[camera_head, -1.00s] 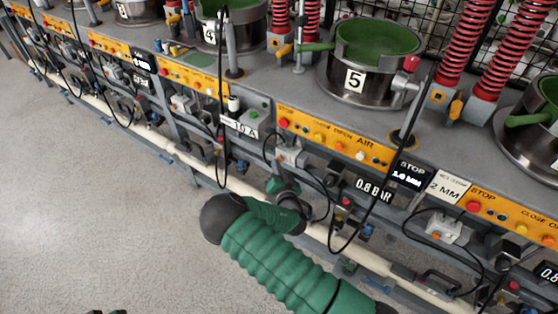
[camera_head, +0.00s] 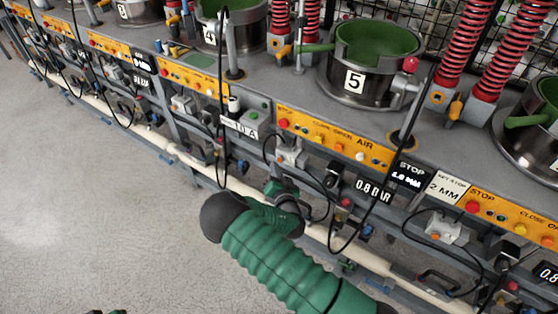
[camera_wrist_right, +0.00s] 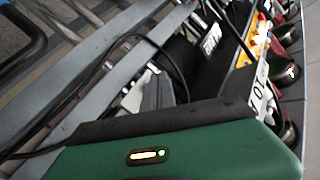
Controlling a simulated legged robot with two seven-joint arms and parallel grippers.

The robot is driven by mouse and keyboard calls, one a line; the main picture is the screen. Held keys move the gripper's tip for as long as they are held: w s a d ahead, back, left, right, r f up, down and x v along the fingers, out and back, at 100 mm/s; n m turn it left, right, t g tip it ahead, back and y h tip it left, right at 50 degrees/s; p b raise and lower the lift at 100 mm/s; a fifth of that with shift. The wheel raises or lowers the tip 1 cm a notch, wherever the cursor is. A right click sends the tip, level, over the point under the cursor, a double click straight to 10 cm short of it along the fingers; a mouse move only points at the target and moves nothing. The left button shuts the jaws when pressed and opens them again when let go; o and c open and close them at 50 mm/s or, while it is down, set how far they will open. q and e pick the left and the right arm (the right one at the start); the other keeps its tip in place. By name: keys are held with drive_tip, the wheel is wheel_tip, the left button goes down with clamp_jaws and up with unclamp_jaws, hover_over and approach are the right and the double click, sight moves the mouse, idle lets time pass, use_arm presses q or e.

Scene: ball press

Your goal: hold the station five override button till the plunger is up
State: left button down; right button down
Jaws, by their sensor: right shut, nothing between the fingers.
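Station five's drum (camera_head: 352,92), metal with a green inside and a "5" label, stands on the grey bench. Its orange panel (camera_head: 335,136) has a red stop button (camera_head: 283,123) and several smaller buttons. A small grey box (camera_head: 291,156) hangs below the panel; I cannot make out which control is the override button. My right gripper (camera_head: 290,190) is shut and empty, just below this box; its fingertips are partly hidden, and contact cannot be told. In the right wrist view, my green gripper housing covers the bottom. I cannot tell the plunger's position.
Black cables (camera_head: 372,205) loop in front of the bench. A pale pipe (camera_head: 375,258) runs along below. Displays, one reading "0.8 BAR" (camera_head: 373,190), sit right of my gripper. Neighbouring stations have similar panels. The floor (camera_head: 90,210) at left is clear.

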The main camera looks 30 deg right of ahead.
drive_tip(key=shift+a, duration=0.2)
drive_tip(key=shift+s+a+p, duration=0.1)
drive_tip(key=shift+s+a, duration=0.25)
drive_tip(key=shift+a, duration=0.4)
drive_tip(key=shift+s+a+p, duration=0.15)
drive_tip(key=shift+s+a, duration=0.15)
drive_tip(key=shift+a, duration=0.45)
drive_tip(key=shift+s+a+p, duration=0.1)
drive_tip(key=shift+s+a, duration=0.25)
drive_tip(key=shift+a, duration=0.4)
